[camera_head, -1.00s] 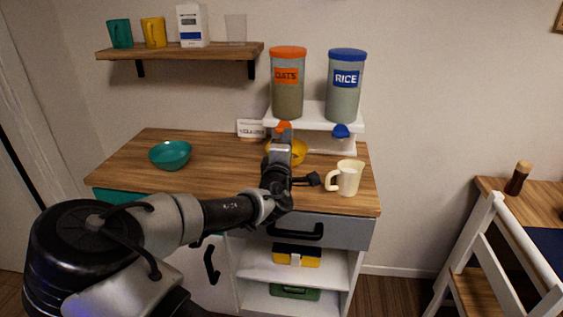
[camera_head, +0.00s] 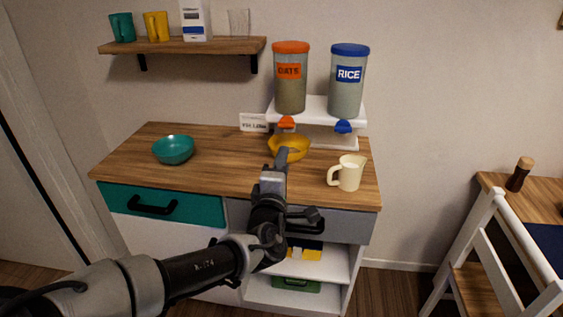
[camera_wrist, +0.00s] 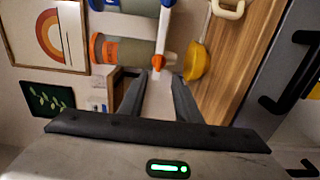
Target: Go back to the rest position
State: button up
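My gripper (camera_head: 283,158) is in front of the counter, its tip by the yellow bowl in the head view. In the wrist view the two fingers (camera_wrist: 160,85) stand apart with nothing between them, so it is open and empty. The yellow bowl (camera_head: 290,149) sits on the counter under the oats dispenser (camera_head: 290,80); it also shows in the wrist view (camera_wrist: 197,62). I cannot tell from the head view how far apart the gripper and bowl are.
The wooden counter (camera_head: 215,165) holds a teal bowl (camera_head: 173,150), a cream jug (camera_head: 348,173) and a rice dispenser (camera_head: 347,82). A wall shelf (camera_head: 185,46) carries cups and a carton. Drawer handles (camera_head: 152,207) stick out in front. A white chair (camera_head: 510,245) stands at right.

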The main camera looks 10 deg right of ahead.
jog(key=s+d+f+m+g, duration=0.3)
jog(key=f+m+g, duration=0.1)
jog(key=f, duration=0.3)
jog(key=s+d+f+m+g, duration=0.2)
jog(key=d+f+m+g, duration=0.15)
jog(key=f, duration=0.35)
jog(key=s+a+f+m+g+y, duration=0.1)
jog(key=s+a+m+g+y, duration=0.3)
jog(key=s+a, duration=0.15)
jog(key=s+d+r+m+y, duration=0.1)
jog(key=s+r, duration=0.7)
jog(key=r, duration=0.3)
jog(key=s+d+r+m, duration=0.2)
jog(key=s+r, duration=0.7)
jog(key=r, duration=0.1)
notch_tip(320, 180, up, 16)
jog(key=p, duration=1.5)
jog(key=shift+w+a+y+p, duration=0.2)
jog(key=shift+w+y+p, duration=0.1)
jog(key=shift+p, duration=0.1)
